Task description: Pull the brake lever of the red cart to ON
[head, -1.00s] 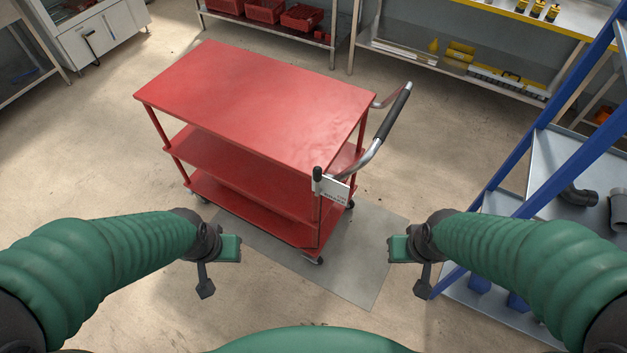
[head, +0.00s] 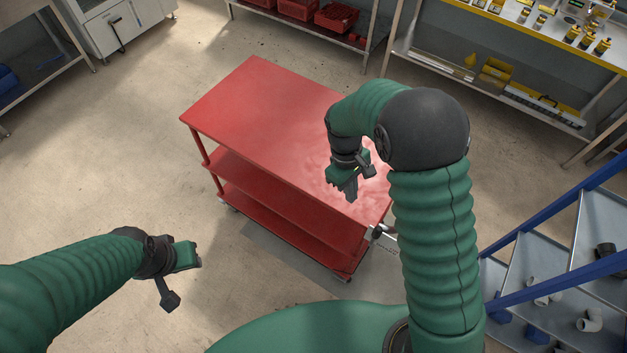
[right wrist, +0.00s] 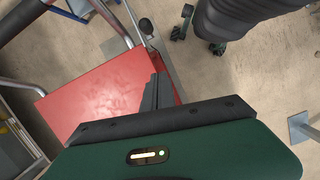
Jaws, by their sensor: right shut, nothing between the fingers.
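The red cart (head: 250,105) stands in front of me with its flat top and lower shelves showing. Its brake lever shows only as a dark knob (head: 377,232) at the cart's near right corner, partly hidden by my right arm. In the right wrist view the dark lever knob (right wrist: 146,25) is beyond the fingers, apart from them. My right gripper (head: 349,186) is shut and empty above the near right part of the cart top; its dark fingers show in the right wrist view (right wrist: 155,92). My left gripper (head: 188,257) is off the cart's left, its jaws unclear.
The cart's push handle is hidden behind my right arm in the head view; its dark grip (right wrist: 20,18) shows in the right wrist view. A blue-framed shelf (head: 545,245) with pipe fittings stands at the right. Benches line the back. The floor left of the cart is clear.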

